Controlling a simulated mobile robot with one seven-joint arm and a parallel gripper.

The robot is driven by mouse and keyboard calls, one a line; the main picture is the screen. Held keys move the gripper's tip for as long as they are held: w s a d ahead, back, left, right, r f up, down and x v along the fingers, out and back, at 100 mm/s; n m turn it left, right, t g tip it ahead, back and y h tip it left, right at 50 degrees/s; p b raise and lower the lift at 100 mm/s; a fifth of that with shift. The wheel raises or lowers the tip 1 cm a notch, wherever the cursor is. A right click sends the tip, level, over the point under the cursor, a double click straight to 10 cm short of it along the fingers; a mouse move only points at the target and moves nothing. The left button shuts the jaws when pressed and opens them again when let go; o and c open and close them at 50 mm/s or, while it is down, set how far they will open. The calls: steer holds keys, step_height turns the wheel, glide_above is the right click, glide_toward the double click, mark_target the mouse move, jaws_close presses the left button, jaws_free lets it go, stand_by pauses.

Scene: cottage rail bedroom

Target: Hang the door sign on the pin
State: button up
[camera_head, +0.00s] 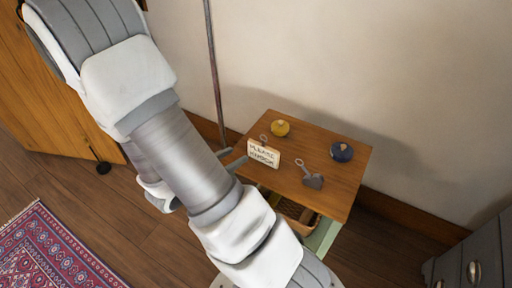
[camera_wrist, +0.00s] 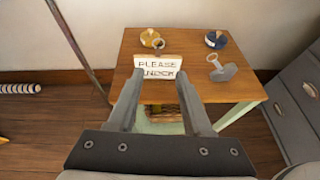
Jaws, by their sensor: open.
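The door sign (camera_head: 263,154) is a small cream plate with dark lettering, "PLEASE KNOCK" in the wrist view (camera_wrist: 158,66). It is at the left edge of the small wooden table, with a ring at its top. I cannot tell whether it touches the tabletop. My gripper (camera_head: 234,157) is largely behind my arm in the head view, its fingers just left of the sign. In the wrist view my gripper (camera_wrist: 158,88) is open, with one fingertip near each side of the sign. Contact is not clear. I cannot make out the pin in either view.
On the table (camera_head: 338,176) are a yellow round item (camera_head: 280,128), a blue round item (camera_head: 342,151) and a grey tag with a ring (camera_head: 312,180). A thin pole (camera_head: 214,70) stands left of the table. A grey drawer unit (camera_head: 475,262) is at right.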

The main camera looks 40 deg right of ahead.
steer(key=n+b, duration=0.1)
steer(key=b, duration=0.2)
glide_toward(263, 142)
steer(key=x, duration=0.6)
steer(key=b+x, duration=0.2)
steer(key=x, duration=0.2)
steer(key=shift+f, duration=0.15)
steer(key=shift+w+d, duration=0.1)
steer(key=shift+d, duration=0.15)
steer(key=shift+c, duration=0.2)
jaws_close()
stand_by(0.6)
